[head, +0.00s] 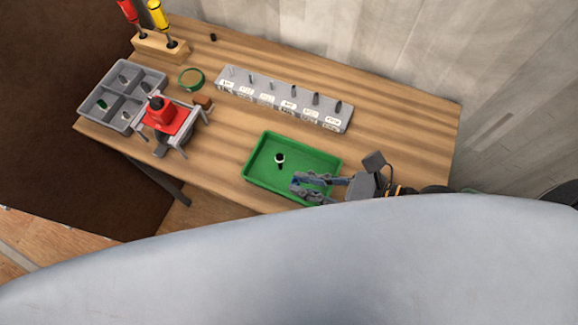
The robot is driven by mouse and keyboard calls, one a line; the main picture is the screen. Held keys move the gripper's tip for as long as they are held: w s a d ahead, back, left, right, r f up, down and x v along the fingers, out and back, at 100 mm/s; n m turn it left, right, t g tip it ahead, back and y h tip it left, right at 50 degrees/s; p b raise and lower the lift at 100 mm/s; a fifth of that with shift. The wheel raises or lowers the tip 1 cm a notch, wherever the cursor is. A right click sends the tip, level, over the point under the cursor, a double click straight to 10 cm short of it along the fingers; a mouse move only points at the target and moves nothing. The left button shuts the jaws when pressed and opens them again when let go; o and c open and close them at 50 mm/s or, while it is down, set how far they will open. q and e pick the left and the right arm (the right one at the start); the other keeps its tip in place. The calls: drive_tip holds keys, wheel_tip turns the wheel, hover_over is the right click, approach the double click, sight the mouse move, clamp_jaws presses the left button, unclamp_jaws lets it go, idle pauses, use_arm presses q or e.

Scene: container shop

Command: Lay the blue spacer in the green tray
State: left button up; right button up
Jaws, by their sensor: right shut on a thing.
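The green tray (262,186) lies near the front edge of the wooden table. A small black and white piece (280,160) stands on the tray's floor, left of my gripper. My right gripper (295,185) reaches in from the right over the near right part of the tray. It is shut on the blue spacer (297,182), of which only a small blue bit shows between the fingers. I cannot tell whether the spacer touches the tray floor. My left gripper is not in view.
A grey labelled block (284,97) with several pegs stands behind the tray. The table's right end is clear.

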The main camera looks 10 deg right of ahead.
drive_tip(key=s+a+p, duration=0.1)
drive_tip(key=s+a, duration=0.1)
drive_tip(key=s, duration=0.4)
drive_tip(key=b, duration=1.4)
hover_over(292, 171)
drive_tip(key=s+d, duration=0.2)
drive_tip(key=s, duration=0.1)
drive_tip(key=shift+m+t, duration=0.3)
drive_tip(key=f, duration=0.9)
drive_tip(key=shift+a+f, duration=0.15)
drive_tip(key=shift+a, duration=0.05)
drive_tip(key=shift+w+f+b, duration=0.3)
drive_tip(key=shift+w+b, duration=0.15)
drive_tip(key=shift+b, duration=0.15)
drive_tip(key=f, duration=0.3)
drive_tip(key=shift+w+d+f, duration=0.1)
drive_tip(key=shift+w+d, duration=0.05)
drive_tip(key=shift+w, duration=0.05)
